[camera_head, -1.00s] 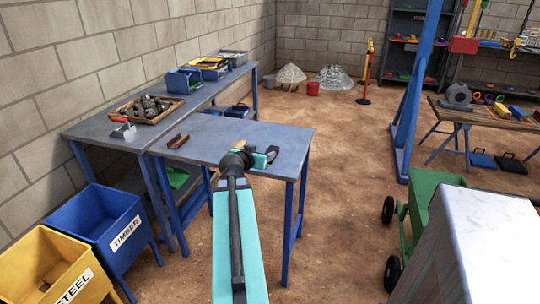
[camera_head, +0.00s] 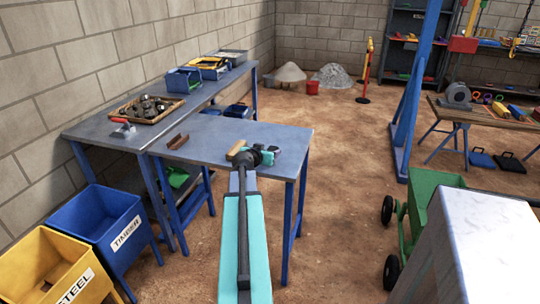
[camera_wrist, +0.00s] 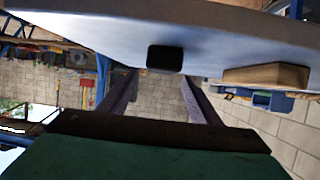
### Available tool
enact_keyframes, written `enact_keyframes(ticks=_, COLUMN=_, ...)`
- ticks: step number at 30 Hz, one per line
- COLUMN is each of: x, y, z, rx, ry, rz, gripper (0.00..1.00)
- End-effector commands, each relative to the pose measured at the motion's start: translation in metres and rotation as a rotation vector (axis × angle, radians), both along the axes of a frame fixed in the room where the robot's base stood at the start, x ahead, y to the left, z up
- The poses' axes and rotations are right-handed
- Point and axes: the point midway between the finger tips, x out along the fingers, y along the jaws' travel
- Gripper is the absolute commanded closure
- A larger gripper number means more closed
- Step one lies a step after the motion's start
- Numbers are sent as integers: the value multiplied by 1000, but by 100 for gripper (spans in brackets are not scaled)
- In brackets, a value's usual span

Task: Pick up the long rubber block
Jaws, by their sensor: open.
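A black block (camera_wrist: 165,58), which looks like the rubber block, lies on the grey table, seen end-on in the wrist view, so its length is hidden. My gripper (camera_wrist: 160,80) is open. Its two fingers stand apart, and the black block shows in line with the gap between them, just beyond the tips. I see no contact. In the head view my gripper (camera_head: 269,157) is low over the right part of the table, and I cannot pick out the black block there.
A tan wooden block (camera_wrist: 268,77) lies beside the black one; it also shows in the head view (camera_head: 235,150). A brown piece (camera_head: 178,141) lies at the table's left. The table (camera_head: 205,143) is clear between them. Blue (camera_head: 105,222) and yellow (camera_head: 45,268) bins stand at left.

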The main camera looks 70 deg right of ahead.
Motion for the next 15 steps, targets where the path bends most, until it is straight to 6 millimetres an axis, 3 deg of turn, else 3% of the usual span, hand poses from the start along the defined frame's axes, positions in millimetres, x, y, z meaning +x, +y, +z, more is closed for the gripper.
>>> enact_keyframes(ticks=15, x=1, y=-7, z=-3, rx=1, ry=1, rz=1, gripper=43)
